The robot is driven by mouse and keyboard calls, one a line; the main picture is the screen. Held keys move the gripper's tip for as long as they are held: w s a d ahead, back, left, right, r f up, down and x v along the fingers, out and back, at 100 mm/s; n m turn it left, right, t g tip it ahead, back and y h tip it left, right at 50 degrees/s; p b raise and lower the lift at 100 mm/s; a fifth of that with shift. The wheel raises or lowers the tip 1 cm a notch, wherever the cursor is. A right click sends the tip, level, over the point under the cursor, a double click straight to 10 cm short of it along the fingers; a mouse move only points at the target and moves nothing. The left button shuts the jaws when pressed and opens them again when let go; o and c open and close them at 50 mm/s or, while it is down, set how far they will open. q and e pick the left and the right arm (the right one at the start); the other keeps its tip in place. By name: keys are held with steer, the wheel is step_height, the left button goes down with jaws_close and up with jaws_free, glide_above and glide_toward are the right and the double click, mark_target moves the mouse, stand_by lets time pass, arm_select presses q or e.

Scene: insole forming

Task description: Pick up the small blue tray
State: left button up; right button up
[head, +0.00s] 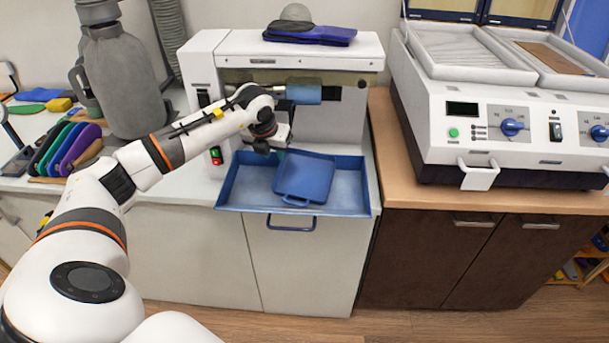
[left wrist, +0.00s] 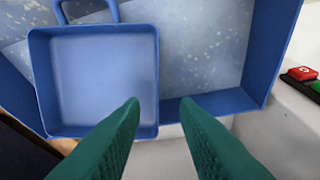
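The small blue tray (head: 304,178) is square with a loop handle and lies tilted inside a larger blue tray (head: 345,199). In the left wrist view the small tray (left wrist: 105,75) is at the left, with its handle at the top. My left gripper (head: 274,148) is over the back left part of the larger tray. My right gripper is not in view.
A white machine (head: 300,55) with a blue roller stands behind the larger tray, with blue insoles on top. A red and green switch (head: 216,156) sits left of the tray. A grey bottle (head: 122,85) and coloured insoles (head: 70,148) stand at left, and a control unit (head: 500,125) at right.

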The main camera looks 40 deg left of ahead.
mark_target(279, 167)
arm_select(q)
steer(key=shift+w+f+p, duration=0.15)
steer(key=shift+f+p, duration=0.35)
steer(key=shift+f, duration=0.1)
steer(key=x, duration=0.1)
steer(key=p+x, duration=0.1)
steer(key=x, duration=0.1)
steer(key=shift+d+f, duration=0.15)
steer(key=shift+f, duration=0.2)
steer(key=shift+w+f, duration=0.1)
steer(key=shift+f, duration=0.2)
jaws_close()
